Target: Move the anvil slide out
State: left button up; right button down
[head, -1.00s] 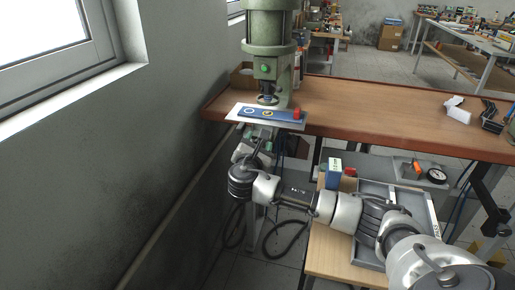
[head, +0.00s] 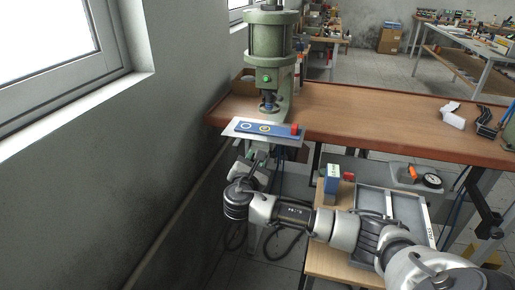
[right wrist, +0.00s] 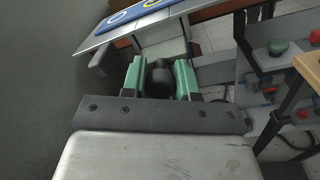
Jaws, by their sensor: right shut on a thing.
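The anvil slide is a pale metal plate (head: 232,132) with a blue strip (head: 254,128), ring marks and a red block (head: 295,130) at its right end. It sticks out in front of the green press (head: 272,45), over the bench's front edge. My right gripper (head: 255,158) is just below and in front of the plate. In the right wrist view, its green-padded fingers (right wrist: 160,78) are shut on a black knob (right wrist: 160,82), with the plate's edge (right wrist: 105,42) just beyond. How the knob joins the plate is hidden. My left gripper is not in view.
The wooden bench (head: 390,122) runs right from the press, with a white item (head: 451,115) on it. The wall (head: 100,180) is close on the left. Below the bench, a grey tray (head: 412,212) and a blue-yellow box (head: 332,182) stand near my right arm.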

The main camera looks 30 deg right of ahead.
jog(key=p+v, duration=0.3)
jog(key=v, duration=0.4)
jog(key=shift+a, duration=0.35)
jog(key=c, duration=0.9)
grip_release()
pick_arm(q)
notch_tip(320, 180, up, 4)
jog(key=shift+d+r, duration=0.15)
pick_arm(e)
jog(key=shift+o, duration=0.2)
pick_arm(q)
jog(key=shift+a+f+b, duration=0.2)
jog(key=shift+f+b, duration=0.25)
pick_arm(e)
jog(key=v, duration=1)
jog(key=shift+s+a, duration=0.25)
jog(key=shift+s, duration=0.05)
